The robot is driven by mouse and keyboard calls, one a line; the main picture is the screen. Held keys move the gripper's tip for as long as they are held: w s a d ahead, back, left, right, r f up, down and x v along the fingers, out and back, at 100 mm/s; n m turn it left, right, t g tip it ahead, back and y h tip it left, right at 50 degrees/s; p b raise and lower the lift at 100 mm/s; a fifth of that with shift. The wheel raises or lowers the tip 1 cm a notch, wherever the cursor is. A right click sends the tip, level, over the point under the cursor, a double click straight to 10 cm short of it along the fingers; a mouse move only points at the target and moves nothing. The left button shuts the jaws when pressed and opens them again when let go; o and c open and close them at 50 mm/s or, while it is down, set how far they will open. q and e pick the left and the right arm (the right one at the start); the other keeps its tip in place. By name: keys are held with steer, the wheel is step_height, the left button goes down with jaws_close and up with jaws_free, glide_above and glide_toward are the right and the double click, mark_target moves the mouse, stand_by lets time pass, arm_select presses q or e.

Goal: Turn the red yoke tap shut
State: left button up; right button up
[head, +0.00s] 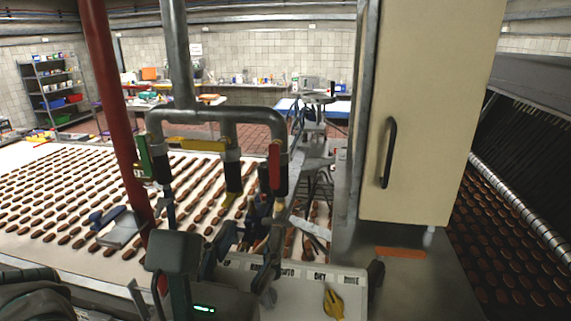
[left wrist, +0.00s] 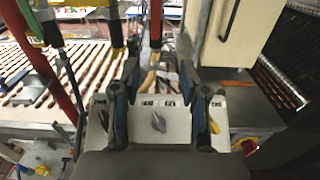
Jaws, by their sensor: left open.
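The red tap handle (head: 274,165) stands upright on the right-hand drop of the grey pipe yoke (head: 220,117), above a dark hose. A yellow handle (head: 203,145) lies level on the yoke, and a green handle (head: 143,155) is at its left drop. My left gripper (head: 247,235) is below the red handle, apart from it, over the front panel. In the left wrist view its two fingers (left wrist: 160,100) stand wide apart with nothing held between them. My right gripper is not in view.
A thick red pipe (head: 115,110) rises at the left. A cream cabinet (head: 420,110) stands close at the right. A conveyor (head: 70,255) with rows of brown biscuits lies behind.

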arm_select(q)
steer(key=w, duration=0.1)
steer(key=p, duration=0.4)
glide_toward(275, 173)
steer(key=w, duration=0.5)
steer(key=w+d, duration=0.1)
steer(key=w, duration=0.2)
steer(key=shift+d+p, duration=0.3)
steer(key=shift+p, duration=0.1)
steer(key=shift+w+d, duration=0.4)
steer(key=shift+d, duration=0.05)
steer(key=shift+w, duration=0.15)
steer(key=shift+a, duration=0.1)
steer(key=shift+a+f, duration=0.1)
steer(key=shift+a, duration=0.35)
steer(key=shift+c, duration=0.9)
steer(key=shift+a, duration=0.2)
steer(key=c, duration=0.4)
steer(key=shift+d, duration=0.1)
jaws_close()
steer(key=shift+d, duration=0.25)
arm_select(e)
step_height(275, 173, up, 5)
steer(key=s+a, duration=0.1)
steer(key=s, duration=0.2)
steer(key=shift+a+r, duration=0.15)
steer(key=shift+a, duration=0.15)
